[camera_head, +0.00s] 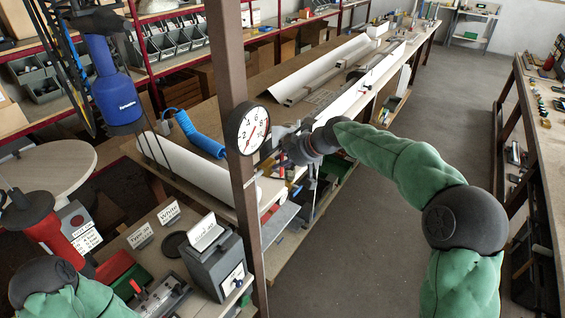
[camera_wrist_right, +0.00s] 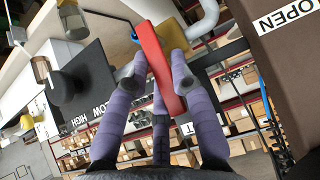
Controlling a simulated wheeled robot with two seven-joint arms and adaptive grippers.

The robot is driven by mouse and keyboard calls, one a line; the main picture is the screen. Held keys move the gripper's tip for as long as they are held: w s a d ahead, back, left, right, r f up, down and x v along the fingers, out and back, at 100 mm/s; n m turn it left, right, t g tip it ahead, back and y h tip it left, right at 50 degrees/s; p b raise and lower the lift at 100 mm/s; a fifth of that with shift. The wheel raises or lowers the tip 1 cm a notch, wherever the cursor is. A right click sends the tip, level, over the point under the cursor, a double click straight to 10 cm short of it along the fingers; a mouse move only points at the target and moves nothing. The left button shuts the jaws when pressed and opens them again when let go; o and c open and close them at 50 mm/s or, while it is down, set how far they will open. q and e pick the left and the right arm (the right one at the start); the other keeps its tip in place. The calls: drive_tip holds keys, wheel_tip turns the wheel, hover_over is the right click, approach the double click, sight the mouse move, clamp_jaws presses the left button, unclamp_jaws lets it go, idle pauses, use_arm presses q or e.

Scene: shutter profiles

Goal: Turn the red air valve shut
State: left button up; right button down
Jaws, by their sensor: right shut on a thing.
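The red valve handle (camera_wrist_right: 152,42) is a long flat lever, tilted in the right wrist view. My right gripper (camera_wrist_right: 160,68) has its purple-grey fingers closed around it, with the lever between them. Brass-coloured and grey pipe parts lie behind the handle. In the head view my right gripper (camera_head: 280,162) reaches in from the right, just beside the round gauge; the handle is mostly hidden there. My left arm shows at the lower left, but its gripper fingers are not visible.
A white pressure gauge (camera_head: 253,130) sits on a brown post (camera_head: 232,80). An OPEN label (camera_wrist_right: 284,14) and a black knob box (camera_wrist_right: 82,82) marked HIGH and LOW are near the handle. A long workbench runs behind; the floor aisle (camera_head: 440,110) at right is clear.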

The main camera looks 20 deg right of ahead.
drive_tip(key=c, duration=1)
unclamp_jaws()
drive_tip(key=shift+c, duration=0.2)
drive_tip(key=v, duration=1.2)
drive_tip(key=shift+f, duration=0.15)
